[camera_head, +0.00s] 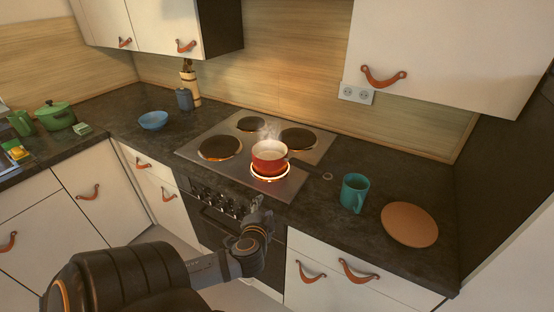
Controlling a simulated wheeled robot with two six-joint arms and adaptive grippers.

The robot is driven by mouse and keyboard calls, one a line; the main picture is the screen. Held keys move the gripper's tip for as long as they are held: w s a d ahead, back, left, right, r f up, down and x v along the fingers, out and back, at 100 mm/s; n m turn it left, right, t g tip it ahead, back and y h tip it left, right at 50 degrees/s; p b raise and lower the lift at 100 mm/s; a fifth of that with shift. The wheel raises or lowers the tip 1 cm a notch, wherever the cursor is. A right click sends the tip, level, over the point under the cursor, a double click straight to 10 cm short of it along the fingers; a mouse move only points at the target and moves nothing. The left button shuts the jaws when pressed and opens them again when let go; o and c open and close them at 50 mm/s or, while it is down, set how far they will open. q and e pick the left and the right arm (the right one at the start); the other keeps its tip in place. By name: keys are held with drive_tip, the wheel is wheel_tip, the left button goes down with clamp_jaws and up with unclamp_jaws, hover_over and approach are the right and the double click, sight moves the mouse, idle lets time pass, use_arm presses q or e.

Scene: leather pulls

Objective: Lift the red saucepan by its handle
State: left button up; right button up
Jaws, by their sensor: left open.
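The red saucepan (268,160) has a pale rim and inside and stands on the front right burner of the stovetop. The burner glows orange around its base. Its dark handle (303,166) points to the right, over the stove's right edge. My left gripper (258,210) is in front of the stove's front edge, below and nearer than the saucepan, and apart from it. It is open and empty, though its fingers show small and dark. My right gripper is out of view.
A teal mug (354,192) and a round brown board (409,224) stand on the counter right of the stove. A blue bowl (153,121) stands left of it. Several dark burners share the stovetop (225,125). Cabinets (440,50) overhang the back of the counter.

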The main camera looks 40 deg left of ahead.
sight(311, 172)
use_arm(q)
drive_tip(key=w+r+m+t+h, duration=0.1)
drive_tip(key=w+r+m+t, duration=0.1)
drive_tip(key=m, duration=0.1)
drive_tip(key=w+r+m+t+h, duration=0.1)
drive_tip(key=w+r+m+t, duration=0.2)
drive_tip(key=shift+w+d+h, duration=0.15)
drive_tip(key=shift+w+h, duration=0.1)
drive_tip(key=shift+h, duration=0.05)
drive_tip(key=w+d+m+h+b, duration=0.1)
drive_tip(key=w+m, duration=0.1)
drive_tip(key=w+d+m+t+h+b, duration=0.1)
drive_tip(key=w+m+h+b, duration=0.1)
drive_tip(key=w, duration=0.1)
drive_tip(key=w+d+r+m+t+h+b, duration=0.1)
drive_tip(key=w, duration=0.1)
drive_tip(key=shift+w+d+m+h, duration=0.15)
drive_tip(key=shift+w+m+h, duration=0.2)
drive_tip(key=shift+m+h, duration=0.05)
drive_tip(key=shift+w+r, duration=0.2)
drive_tip(key=shift+w+b, duration=0.3)
drive_tip(key=shift+b, duration=0.4)
drive_tip(key=w, duration=0.3)
drive_tip(key=shift+d+r, duration=0.1)
drive_tip(key=shift+d, duration=0.2)
drive_tip(key=shift+w, duration=0.75)
drive_tip(key=shift+c, duration=0.5)
clamp_jaws()
